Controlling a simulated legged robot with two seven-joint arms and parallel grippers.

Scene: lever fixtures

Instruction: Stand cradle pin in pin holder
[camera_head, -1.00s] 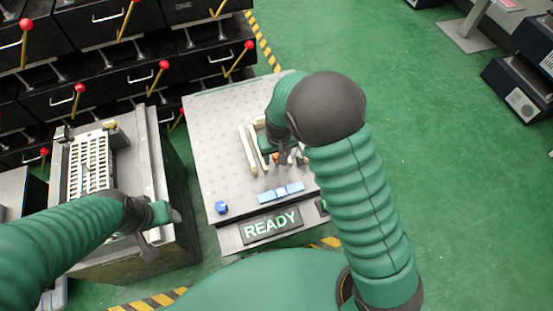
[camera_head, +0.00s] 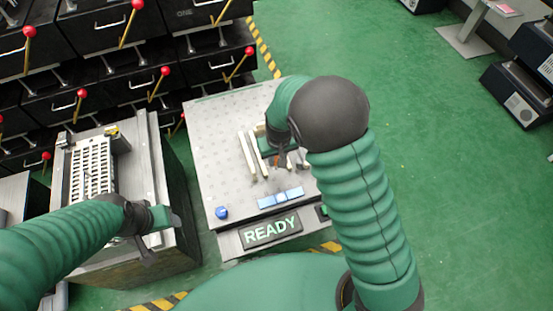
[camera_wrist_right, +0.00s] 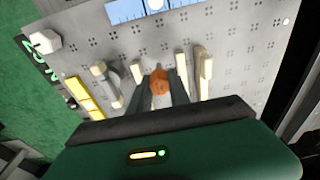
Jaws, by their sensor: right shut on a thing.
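My right gripper (camera_head: 283,158) is over the perforated grey board, partly hidden by its own arm. In the right wrist view, its two dark fingers (camera_wrist_right: 161,88) are shut on an orange-topped piece (camera_wrist_right: 160,80), which I take for the cradle pin. The piece's lower part is hidden, so I cannot tell whether it touches the board. Cream upright bars (camera_wrist_right: 204,72) stand beside the fingers. A pale post with a grey curved part (camera_wrist_right: 108,78) stands on the other side. I cannot tell which fixture is the pin holder.
A white slotted rack (camera_head: 90,170) sits on the left bench. Black drawers with red-knobbed levers stand behind.

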